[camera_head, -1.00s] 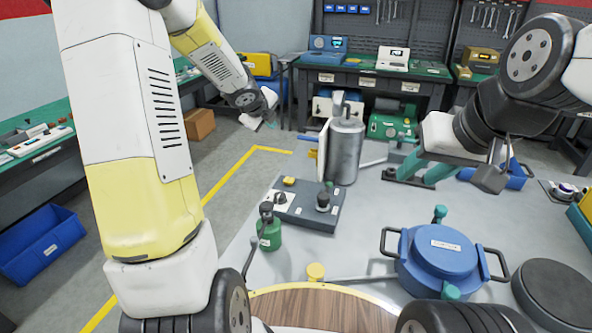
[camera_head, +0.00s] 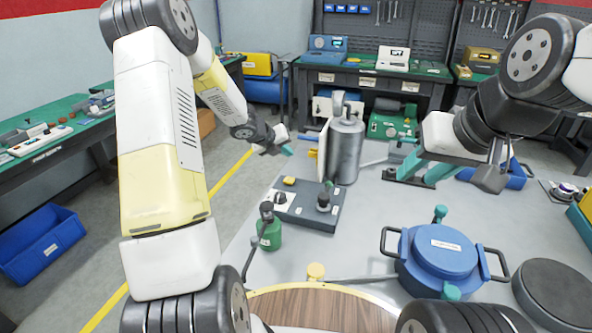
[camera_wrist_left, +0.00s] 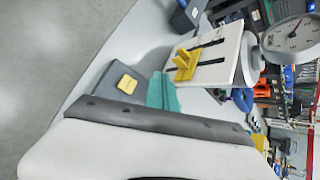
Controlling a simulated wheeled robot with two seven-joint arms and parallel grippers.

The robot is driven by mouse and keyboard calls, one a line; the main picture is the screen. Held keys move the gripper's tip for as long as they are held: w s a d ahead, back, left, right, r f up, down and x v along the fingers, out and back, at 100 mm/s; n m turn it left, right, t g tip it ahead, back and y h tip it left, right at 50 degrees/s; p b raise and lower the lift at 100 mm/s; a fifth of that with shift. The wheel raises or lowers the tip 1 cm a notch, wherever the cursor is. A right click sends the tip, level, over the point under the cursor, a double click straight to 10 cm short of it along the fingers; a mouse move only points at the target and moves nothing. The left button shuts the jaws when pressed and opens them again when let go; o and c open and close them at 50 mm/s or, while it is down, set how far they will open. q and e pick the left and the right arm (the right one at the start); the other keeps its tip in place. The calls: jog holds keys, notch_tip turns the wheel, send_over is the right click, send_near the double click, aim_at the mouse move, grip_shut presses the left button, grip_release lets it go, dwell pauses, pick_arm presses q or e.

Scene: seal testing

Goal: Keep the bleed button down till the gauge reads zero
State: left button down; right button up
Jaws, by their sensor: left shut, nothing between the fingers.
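A dark grey control box (camera_head: 318,218) stands on the pale table with a yellow button (camera_head: 289,181) at its far left corner. The button also shows in the left wrist view (camera_wrist_left: 127,84). My left gripper (camera_head: 287,150) is shut and empty, above and beyond the box, beside the metal cylinder (camera_head: 345,155). Its teal fingertips (camera_wrist_left: 162,92) appear right of the button, apart from it. A round white gauge (camera_wrist_left: 294,32) shows at the upper right; its needle is visible but the numbers are too small to read. My right gripper (camera_head: 422,172) has its teal fingers apart, with nothing between them.
A white panel with a yellow lever (camera_wrist_left: 184,62) stands beside the cylinder. A green bottle (camera_head: 269,235) stands left of the box. A blue lidded pot (camera_head: 438,262) and dark round disc (camera_head: 553,291) are at the right. A wooden round top (camera_head: 320,311) is in front.

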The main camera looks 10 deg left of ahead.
aim_at(287, 181)
pick_arm(q)
jog(key=shift+f, duration=4)
jog(key=shift+f, duration=0.15)
jog(key=shift+f, duration=0.25)
